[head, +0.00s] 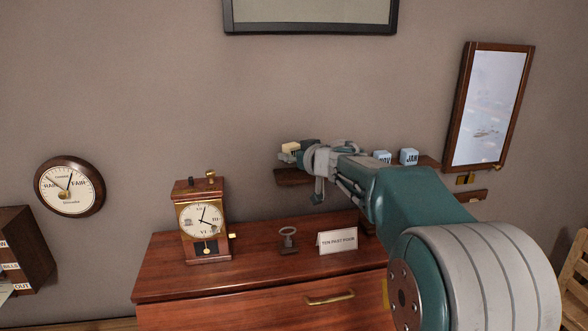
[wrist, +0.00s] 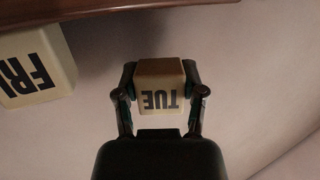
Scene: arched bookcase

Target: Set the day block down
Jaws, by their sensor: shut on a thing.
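My gripper (wrist: 160,95) is shut on a cream block marked TUE (wrist: 160,88), with one finger on each side of it. The letters TUE read upside down in the wrist view. In the head view my gripper (head: 300,154) is over the left part of the small wall shelf (head: 290,178), with a cream block face (head: 290,148) at its tip; I cannot tell which block that is. A second cream block marked FRI (wrist: 32,68) is to the left in the wrist view, apart from my gripper, near a wooden edge (wrist: 100,10).
Blue blocks, one marked JAN (head: 409,157), stand farther right on the shelf, partly behind my arm. Below, the chest top holds a clock (head: 202,222), a small metal stand (head: 288,240) and a card (head: 337,241). A framed mirror (head: 488,105) hangs at right.

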